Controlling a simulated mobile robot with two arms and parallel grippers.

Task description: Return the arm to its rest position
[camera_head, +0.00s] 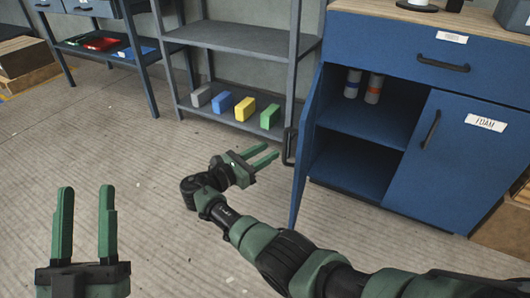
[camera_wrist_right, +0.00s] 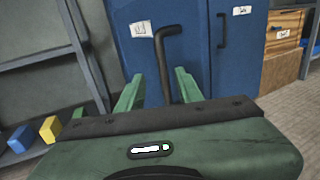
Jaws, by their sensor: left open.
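My left gripper (camera_head: 86,190) stands open and empty over the floor at the lower left, fingers pointing up in the picture. My right gripper (camera_head: 270,152) is open with nothing between its fingers in the head view. Its fingertips are close to the black handle (camera_head: 289,147) of the open blue cabinet door (camera_head: 306,160). In the right wrist view the right gripper (camera_wrist_right: 158,82) shows its two green fingers apart, with the handle (camera_wrist_right: 166,55) seen between and beyond them. The size of the gap to the handle is hard to tell.
The blue cabinet (camera_head: 440,140) has its left compartment open, with two cans on the upper shelf, and its right door shut. A grey shelf rack (camera_head: 240,38) holds coloured blocks low down. The floor (camera_head: 130,150) is clear.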

